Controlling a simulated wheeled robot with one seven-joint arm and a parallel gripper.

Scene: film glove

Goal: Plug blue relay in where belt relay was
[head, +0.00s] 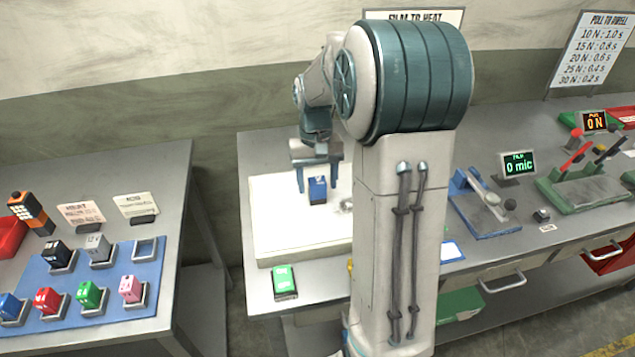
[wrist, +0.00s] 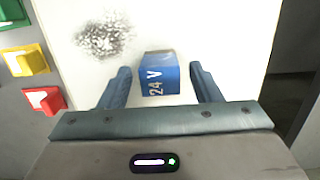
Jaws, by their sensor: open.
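A blue relay (head: 317,190) stands on a white slab (head: 280,245) on the middle bench. In the wrist view the relay (wrist: 159,78) shows a lighter top and "24 V" in white on its side. My gripper (head: 318,183) is open above the slab, pointing down. In the wrist view its fingers (wrist: 160,72) stand on either side of the relay, with a visible gap on both sides. I cannot tell how far the fingertips reach down beside it. No socket marked for a belt relay can be made out.
On the left bench, a blue mat (head: 100,285) bears several coloured relays in holders and one empty holder (head: 150,250). A dark speckled patch (wrist: 105,37) lies on the slab. A green block (head: 285,281) is at the bench front. My arm hides part of the bench.

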